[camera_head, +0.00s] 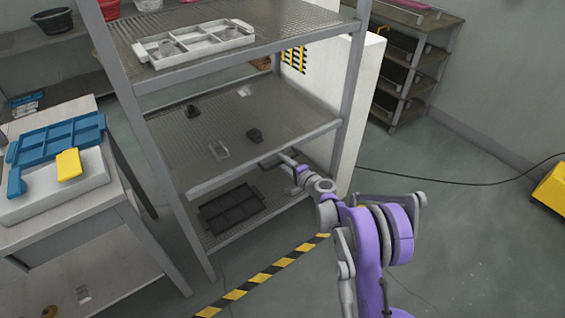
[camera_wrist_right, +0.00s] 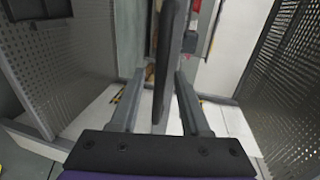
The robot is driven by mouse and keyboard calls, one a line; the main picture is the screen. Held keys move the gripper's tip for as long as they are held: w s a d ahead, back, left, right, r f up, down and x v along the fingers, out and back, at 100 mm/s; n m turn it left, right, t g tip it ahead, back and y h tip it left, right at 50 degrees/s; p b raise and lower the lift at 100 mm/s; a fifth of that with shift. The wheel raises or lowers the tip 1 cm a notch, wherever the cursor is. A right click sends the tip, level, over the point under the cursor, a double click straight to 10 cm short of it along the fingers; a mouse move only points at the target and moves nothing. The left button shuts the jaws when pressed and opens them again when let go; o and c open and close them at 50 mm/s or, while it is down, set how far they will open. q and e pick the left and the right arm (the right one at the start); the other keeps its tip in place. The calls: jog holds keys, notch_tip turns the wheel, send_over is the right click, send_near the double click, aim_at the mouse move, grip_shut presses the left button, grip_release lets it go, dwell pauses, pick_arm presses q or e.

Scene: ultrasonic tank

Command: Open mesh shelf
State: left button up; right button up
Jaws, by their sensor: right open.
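The mesh shelf is a grey metal rack with a top level (camera_head: 275,18), a middle level (camera_head: 285,105) and a low level holding a black divided tray (camera_head: 232,208). My right gripper (camera_head: 287,164) reaches in at the rack's right side, just below the middle level's front edge. In the right wrist view my right gripper (camera_wrist_right: 158,72) is open, with a thin dark plate (camera_wrist_right: 163,50) between its fingers. I cannot tell whether they touch it. Perforated panels stand to the left (camera_wrist_right: 95,65) and right (camera_wrist_right: 290,85). My left gripper is not in view.
The top level carries a white tray (camera_head: 185,47); small dark items lie on the middle level. A bench with a blue tray (camera_head: 60,140) and yellow piece (camera_head: 69,165) stands left. A white panel (camera_head: 362,100) borders the rack's right side. Floor on the right is mostly open.

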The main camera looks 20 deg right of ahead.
jog(key=shift+w+a+f, duration=0.1)
jog(key=shift+w+a, duration=0.1)
jog(key=shift+w, duration=0.3)
grip_shut()
dwell(1.2)
